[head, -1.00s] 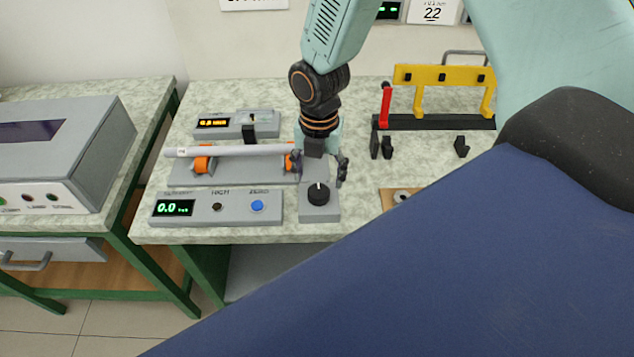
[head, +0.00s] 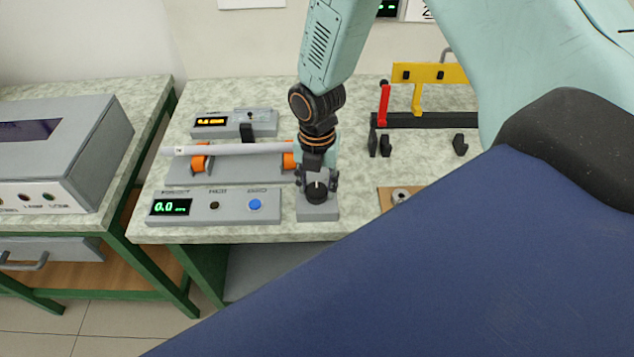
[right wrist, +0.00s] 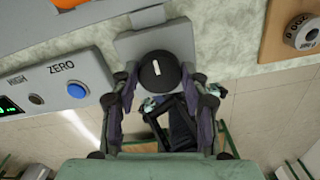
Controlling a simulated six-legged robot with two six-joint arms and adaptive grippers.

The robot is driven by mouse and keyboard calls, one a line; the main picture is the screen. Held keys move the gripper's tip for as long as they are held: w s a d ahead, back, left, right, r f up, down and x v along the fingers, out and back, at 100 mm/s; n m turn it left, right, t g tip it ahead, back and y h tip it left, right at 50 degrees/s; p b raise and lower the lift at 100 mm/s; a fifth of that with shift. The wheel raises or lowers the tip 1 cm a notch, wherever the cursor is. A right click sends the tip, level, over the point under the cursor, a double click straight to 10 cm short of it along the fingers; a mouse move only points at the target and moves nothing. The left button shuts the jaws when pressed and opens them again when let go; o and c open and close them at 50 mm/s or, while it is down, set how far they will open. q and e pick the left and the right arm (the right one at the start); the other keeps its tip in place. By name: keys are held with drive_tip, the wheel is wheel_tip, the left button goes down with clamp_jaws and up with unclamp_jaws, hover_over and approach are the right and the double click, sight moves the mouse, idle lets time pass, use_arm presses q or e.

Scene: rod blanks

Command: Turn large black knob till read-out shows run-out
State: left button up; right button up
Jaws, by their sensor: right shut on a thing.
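The large black knob (head: 317,192) stands on a small grey block (head: 317,213) at the front edge of the bench. In the right wrist view the knob (right wrist: 163,72) shows a white pointer line on its top. My right gripper (head: 319,186) is down over the knob and shut on it, a finger on each side. The read-out (head: 171,207) at the left end of the grey panel shows a green 0.0. A pale rod (head: 225,149) lies level across orange supports behind the panel. My left gripper is not in view.
An amber display unit (head: 211,121) stands behind the rod. A yellow rack with a red lever (head: 383,103) stands at right. A ring (head: 400,195) lies on a wooden board.

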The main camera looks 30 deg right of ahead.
drive_tip(key=c, duration=0.5)
drive_tip(key=shift+m, duration=0.3)
